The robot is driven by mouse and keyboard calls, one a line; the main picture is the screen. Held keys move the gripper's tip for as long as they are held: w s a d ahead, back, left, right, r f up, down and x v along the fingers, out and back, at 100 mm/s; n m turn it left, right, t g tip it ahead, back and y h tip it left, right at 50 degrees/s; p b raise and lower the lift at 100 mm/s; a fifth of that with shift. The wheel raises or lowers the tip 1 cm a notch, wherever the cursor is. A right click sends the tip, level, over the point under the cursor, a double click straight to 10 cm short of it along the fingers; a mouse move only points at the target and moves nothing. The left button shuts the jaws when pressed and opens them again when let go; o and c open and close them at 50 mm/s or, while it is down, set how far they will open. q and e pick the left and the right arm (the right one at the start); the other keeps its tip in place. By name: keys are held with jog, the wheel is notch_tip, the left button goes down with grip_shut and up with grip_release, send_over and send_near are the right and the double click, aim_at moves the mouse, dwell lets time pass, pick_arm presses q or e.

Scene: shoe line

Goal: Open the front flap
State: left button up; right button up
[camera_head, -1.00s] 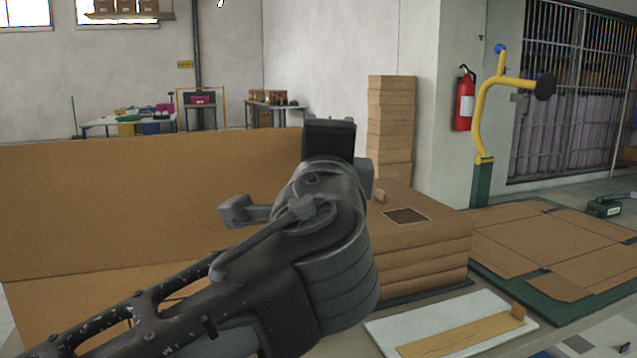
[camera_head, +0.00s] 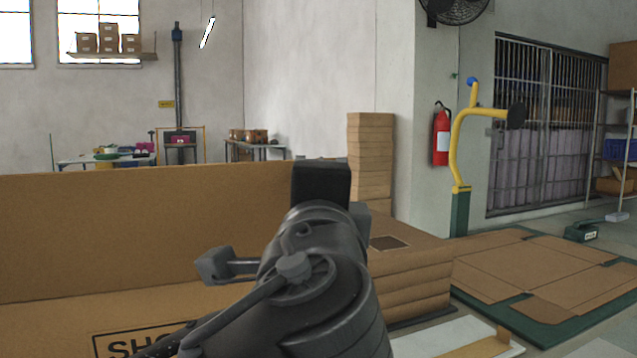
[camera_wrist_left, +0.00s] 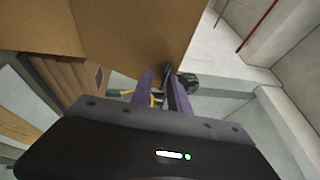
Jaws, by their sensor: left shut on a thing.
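A large brown cardboard panel (camera_head: 120,225) stands upright across the left of the head view. In front of it lies a lower cardboard surface (camera_head: 50,322) with a black-framed label reading "SH", the rest hidden by my arm. In the left wrist view, a brown cardboard flap (camera_wrist_left: 135,35) fills the top middle. My left gripper (camera_wrist_left: 163,85) is shut on this flap's edge, with the fingers partly overlapping the cardboard. In the head view, my left arm hides its own fingertips and the grip. My right gripper is out of both views.
A stack of flat cardboard (camera_head: 415,285) lies right of my left arm, with a white board (camera_head: 440,335) in front of it. Flat cardboard blanks (camera_head: 530,270) lie on a green platform at right. A yellow post arm (camera_head: 457,150) rises behind. A taller cardboard stack (camera_head: 371,150) stands against the wall.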

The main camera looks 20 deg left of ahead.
pick_arm(q)
jog(key=o, duration=0.3)
jog(key=shift+w+a+f, duration=0.15)
jog(key=shift+f, duration=0.1)
jog(key=shift+r, duration=0.1)
jog(key=shift+r, duration=0.1)
jog(key=shift+s, duration=0.2)
jog(key=p+v, duration=0.1)
jog(key=v, duration=0.6)
jog(key=shift+s+d+p, duration=0.2)
jog(key=shift+s+p, duration=0.1)
